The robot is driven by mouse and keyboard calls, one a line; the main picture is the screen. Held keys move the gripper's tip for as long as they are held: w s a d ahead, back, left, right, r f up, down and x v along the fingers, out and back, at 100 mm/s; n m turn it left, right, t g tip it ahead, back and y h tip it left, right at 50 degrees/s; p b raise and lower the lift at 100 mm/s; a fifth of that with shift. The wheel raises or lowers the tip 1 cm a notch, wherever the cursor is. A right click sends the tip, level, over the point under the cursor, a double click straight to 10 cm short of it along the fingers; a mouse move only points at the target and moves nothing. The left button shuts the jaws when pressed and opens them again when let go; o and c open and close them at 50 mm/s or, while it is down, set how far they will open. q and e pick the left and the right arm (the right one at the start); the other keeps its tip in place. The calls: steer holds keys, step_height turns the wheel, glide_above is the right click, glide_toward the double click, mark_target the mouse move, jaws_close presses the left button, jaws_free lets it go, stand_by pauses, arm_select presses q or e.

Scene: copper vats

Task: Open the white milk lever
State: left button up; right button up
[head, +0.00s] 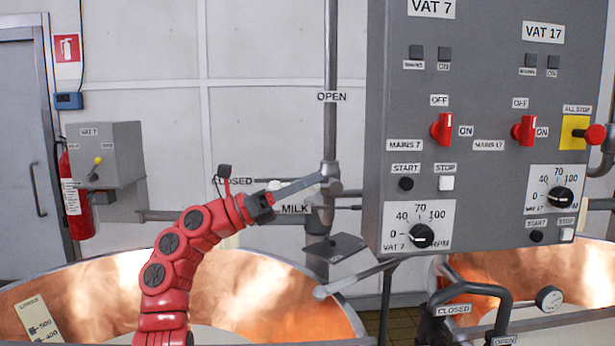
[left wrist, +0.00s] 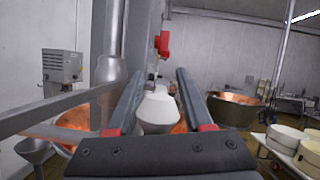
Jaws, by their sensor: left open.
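The white milk lever shows in the head view as a small pale end (head: 275,186), beside the CLOSED label and mostly hidden behind my left gripper. Its pipe and valve stand just right of it, above the MILK label (head: 295,209). My left gripper (head: 322,181) is open, its fingers reaching right across the lever to the valve. In the left wrist view, a white rounded piece (left wrist: 158,108), which looks like the lever's grip, lies between the spread fingers (left wrist: 157,84). I cannot tell whether either finger touches it. My right gripper is not in view.
A grey control panel (head: 470,120) with red switches hangs close on the right. An OPEN label (head: 331,97) is higher on the vertical pipe. Copper vats (head: 250,290) lie below. A grey box (head: 110,155) and a red extinguisher (head: 77,205) are at the left wall.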

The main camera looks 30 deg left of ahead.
arm_select(q)
jaws_close()
stand_by(0.3)
stand_by(1.2)
